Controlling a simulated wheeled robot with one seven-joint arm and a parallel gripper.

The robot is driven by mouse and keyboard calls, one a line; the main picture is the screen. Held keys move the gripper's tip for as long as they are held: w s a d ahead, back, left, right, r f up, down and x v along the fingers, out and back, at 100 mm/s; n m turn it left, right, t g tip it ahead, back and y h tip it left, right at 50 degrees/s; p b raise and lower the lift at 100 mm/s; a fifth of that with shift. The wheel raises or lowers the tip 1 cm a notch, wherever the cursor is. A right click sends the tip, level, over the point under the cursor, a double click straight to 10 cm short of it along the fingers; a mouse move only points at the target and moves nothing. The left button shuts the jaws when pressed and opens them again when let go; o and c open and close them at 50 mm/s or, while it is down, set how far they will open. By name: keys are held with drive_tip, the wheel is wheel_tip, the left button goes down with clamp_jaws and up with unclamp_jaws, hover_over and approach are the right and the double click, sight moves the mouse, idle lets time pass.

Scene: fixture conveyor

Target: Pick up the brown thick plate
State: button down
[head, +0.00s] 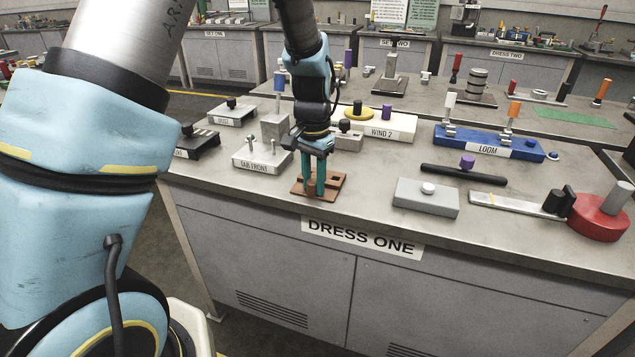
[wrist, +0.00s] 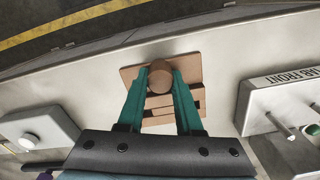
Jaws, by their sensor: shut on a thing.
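The brown thick plate (head: 335,181) is near the front edge of the counter labelled DRESS ONE. In the wrist view the plate (wrist: 190,68) shows slots and a round brown knob (wrist: 160,76) standing on it. My gripper (head: 320,188) reaches down over the plate from above. In the wrist view its two teal fingers (wrist: 161,84) are shut on the knob, one on each side. I cannot tell whether the plate is touching the counter or just above it. The fingers hide part of the plate in the head view.
The grey TAB FRONT block (head: 262,158) stands close to the left of the plate. A light grey block with a white knob (head: 426,197) is to the right, with a black bar (head: 463,174) behind it. The counter (head: 370,205) between plate and grey block is clear.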

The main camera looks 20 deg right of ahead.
drive_tip(key=shift+r, duration=0.1)
wheel_tip(320, 180, up, 10)
drive_tip(key=shift+f+b, duration=0.1)
drive_tip(key=shift+b, duration=0.8)
